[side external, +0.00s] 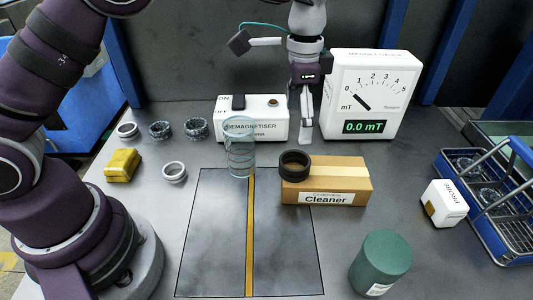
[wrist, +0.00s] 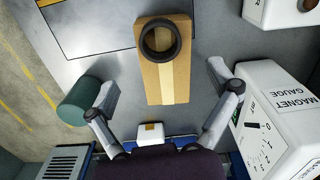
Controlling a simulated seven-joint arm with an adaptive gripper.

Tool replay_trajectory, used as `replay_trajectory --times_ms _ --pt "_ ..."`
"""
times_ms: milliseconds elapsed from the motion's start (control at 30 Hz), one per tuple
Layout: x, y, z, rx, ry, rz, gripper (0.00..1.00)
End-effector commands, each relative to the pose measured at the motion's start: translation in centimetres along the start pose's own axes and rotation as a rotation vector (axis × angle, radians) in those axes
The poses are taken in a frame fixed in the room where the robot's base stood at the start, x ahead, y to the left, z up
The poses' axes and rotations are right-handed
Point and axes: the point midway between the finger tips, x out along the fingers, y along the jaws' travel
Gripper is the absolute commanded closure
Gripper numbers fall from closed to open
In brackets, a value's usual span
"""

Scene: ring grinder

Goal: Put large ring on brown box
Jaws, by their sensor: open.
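A large dark ring (side external: 294,164) lies flat on top of the brown box (side external: 327,184) labelled Cleaner, at its left end. In the wrist view the ring (wrist: 160,40) rests near the top end of the brown box (wrist: 165,84), with the box's tan surface showing through its hole. My gripper (side external: 304,128) is above and behind the box in the side view, apart from the ring. In the wrist view its two fingers (wrist: 163,82) are spread wide with nothing between them gripped.
A demagnetiser (side external: 252,124) and a magnet gauge (side external: 365,95) stand at the back. Several smaller rings (side external: 174,172) and a yellow block (side external: 122,165) lie left. A green cylinder (side external: 380,263), white probe box (side external: 444,203) and blue basket (side external: 490,190) are right.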

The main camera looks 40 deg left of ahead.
Motion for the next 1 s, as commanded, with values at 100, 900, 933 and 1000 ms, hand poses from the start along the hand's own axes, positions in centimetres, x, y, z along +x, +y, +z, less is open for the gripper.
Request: replay_trajectory --times_ms 100,900,933,1000 --pt "-2.2 0.0 -0.1 0.000 0.003 -0.001 0.13" --pt "-7.2 2.3 18.0 -0.652 0.457 -0.166 0.13" --pt "-7.0 2.4 18.2 -0.661 0.464 -0.167 0.13" --pt "-6.7 2.5 18.5 -0.674 0.473 -0.170 0.13"
